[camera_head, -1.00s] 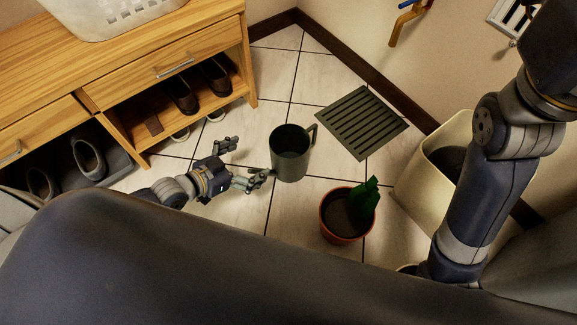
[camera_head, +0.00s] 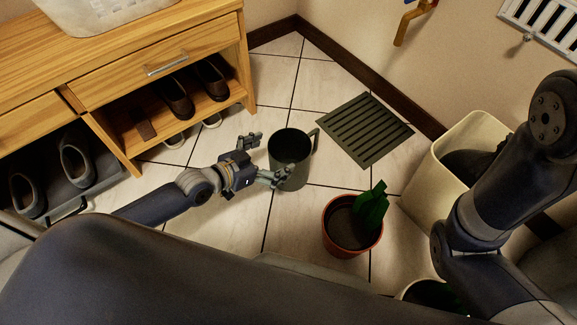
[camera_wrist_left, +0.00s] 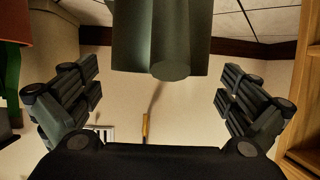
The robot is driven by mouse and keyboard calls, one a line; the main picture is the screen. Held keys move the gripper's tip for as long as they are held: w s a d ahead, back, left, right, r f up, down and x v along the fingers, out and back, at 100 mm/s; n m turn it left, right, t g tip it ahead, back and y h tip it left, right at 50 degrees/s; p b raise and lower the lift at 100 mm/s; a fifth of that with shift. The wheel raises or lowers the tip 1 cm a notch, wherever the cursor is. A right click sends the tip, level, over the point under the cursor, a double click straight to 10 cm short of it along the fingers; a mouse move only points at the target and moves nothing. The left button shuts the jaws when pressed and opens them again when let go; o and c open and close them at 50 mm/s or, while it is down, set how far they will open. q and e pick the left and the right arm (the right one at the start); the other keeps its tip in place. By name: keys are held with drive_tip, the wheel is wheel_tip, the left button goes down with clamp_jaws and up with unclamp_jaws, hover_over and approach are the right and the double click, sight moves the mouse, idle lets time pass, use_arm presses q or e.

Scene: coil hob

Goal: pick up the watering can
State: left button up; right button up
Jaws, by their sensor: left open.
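The watering can (camera_head: 289,158) is a dark grey-green can with a handle on its right side, standing upright on the tiled floor in the head view. My left gripper (camera_head: 264,160) is open at its left side, one finger by the far left edge and the other by the near side. In the left wrist view, the can (camera_wrist_left: 160,38) shows upside down between the spread fingers of my left gripper (camera_wrist_left: 159,78), with a visible gap on each side. My right arm shows at the right of the head view, but its gripper is not in view.
A dark slatted mat (camera_head: 366,130) lies behind the can to the right. A potted plant (camera_head: 338,226) stands at the near right. A cream bin (camera_head: 425,180) is further right, and a wooden shoe cabinet (camera_head: 150,65) stands at left.

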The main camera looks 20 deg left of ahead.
use_arm(q)
drive_tip(key=b+x, duration=0.1)
drive_tip(key=x, duration=0.1)
drive_tip(key=shift+w+d+f, duration=0.1)
drive_tip(key=shift+w+d, duration=0.05)
drive_tip(key=shift+w, duration=0.05)
drive_tip(key=shift+c, duration=0.2)
drive_tip(key=c, duration=1.4)
drive_tip(key=shift+o, duration=0.2)
